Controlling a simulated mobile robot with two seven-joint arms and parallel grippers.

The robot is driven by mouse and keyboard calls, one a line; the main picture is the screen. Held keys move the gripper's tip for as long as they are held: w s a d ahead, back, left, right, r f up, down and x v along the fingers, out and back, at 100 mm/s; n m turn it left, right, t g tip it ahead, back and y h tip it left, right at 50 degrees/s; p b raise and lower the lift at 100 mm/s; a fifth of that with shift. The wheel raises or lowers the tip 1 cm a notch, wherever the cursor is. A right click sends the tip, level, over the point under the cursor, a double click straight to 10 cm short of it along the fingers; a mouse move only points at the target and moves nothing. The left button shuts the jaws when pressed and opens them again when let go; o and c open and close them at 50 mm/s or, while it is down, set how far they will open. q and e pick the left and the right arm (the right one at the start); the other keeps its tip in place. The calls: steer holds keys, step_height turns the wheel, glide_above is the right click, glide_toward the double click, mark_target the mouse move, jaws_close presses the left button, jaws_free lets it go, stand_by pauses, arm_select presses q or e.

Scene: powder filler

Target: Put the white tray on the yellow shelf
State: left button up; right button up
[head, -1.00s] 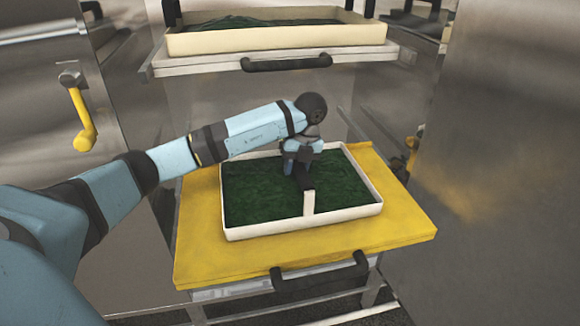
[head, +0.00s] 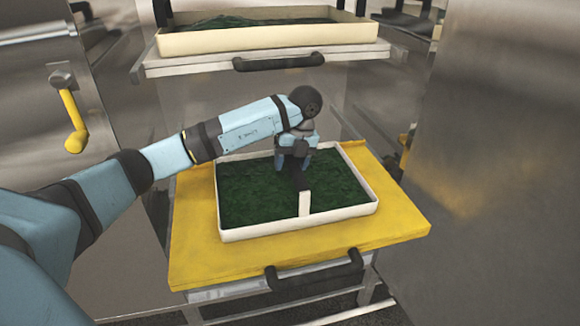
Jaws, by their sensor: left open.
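A white tray (head: 345,210) with dark green contents rests flat on the yellow shelf (head: 385,238). Yellow surface shows around the tray on all sides. My left gripper (head: 303,183) is over the middle of the tray, pointing down from the arm that comes in from the left. It is open; its fingers are dark and small against the green, with a pale upright piece (head: 305,203) just in front of them near the tray's front wall. I cannot tell whether the fingers touch anything. My right gripper is not in view.
A second white tray (head: 262,40) with green contents stands on a metal shelf above, with a black handle (head: 278,62). The yellow shelf has a black front handle (head: 314,270). Steel panels stand at both sides; a yellow lever (head: 73,122) is at left.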

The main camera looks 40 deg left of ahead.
arm_select(q)
steer(key=r, duration=0.4)
steer(key=d+r, duration=0.1)
steer(key=r, duration=0.1)
steer(key=shift+w, duration=0.4)
